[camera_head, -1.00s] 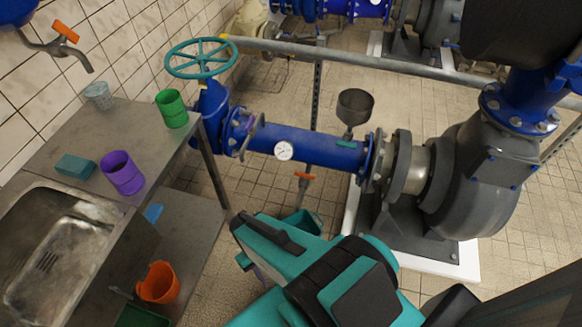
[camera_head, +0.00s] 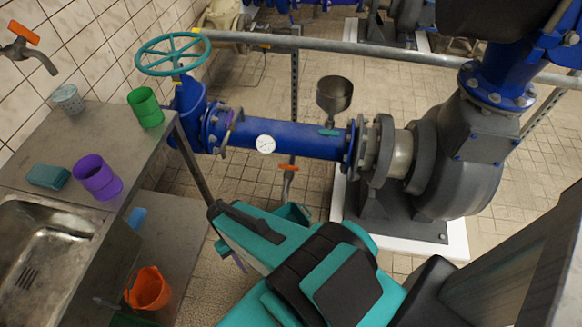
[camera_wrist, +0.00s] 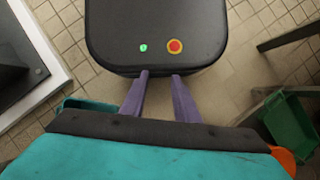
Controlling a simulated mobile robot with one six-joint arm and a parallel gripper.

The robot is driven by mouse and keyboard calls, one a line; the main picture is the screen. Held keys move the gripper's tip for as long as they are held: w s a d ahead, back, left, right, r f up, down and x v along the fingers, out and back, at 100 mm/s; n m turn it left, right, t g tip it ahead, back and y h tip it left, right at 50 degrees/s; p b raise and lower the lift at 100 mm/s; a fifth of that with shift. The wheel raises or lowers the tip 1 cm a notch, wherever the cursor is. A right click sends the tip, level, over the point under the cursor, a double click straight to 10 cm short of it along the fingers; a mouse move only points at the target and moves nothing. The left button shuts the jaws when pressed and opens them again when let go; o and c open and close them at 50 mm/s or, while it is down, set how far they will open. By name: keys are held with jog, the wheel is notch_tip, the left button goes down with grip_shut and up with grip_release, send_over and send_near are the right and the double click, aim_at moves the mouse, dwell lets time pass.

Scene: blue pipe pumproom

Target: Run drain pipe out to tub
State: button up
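The blue pipe (camera_head: 300,140) carries a drain branch (camera_head: 286,188) below it, with an orange valve handle (camera_head: 288,168) that looks set crosswise. A teal tub (camera_head: 293,212) sits on the floor beneath the branch, mostly hidden by my arm. What looks like the same tub shows at the left in the wrist view (camera_wrist: 82,104). My gripper (camera_wrist: 160,76) has two purple fingers, apart and empty, pointing toward my own base. In the head view only a sliver of finger shows left of my arm, well below the valve handle.
The pump (camera_head: 465,160) stands at right.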

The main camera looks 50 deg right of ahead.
jog(key=w+d+f+m+t+y+b, duration=0.2)
jog(key=w+d+f+m+b, duration=0.1)
jog(key=w+d+m+b, duration=0.65)
jog(key=m+t+b, duration=0.7)
jog(key=m+b, duration=1)
jog(key=m, duration=0.1)
send_near(289, 166)
jog(key=v, duration=0.5)
jog(key=shift+s, duration=0.2)
jog(key=b+x, duration=0.3)
jog(key=x, duration=1.1)
jog(key=shift+w+d+r, duration=0.1)
grip_shut()
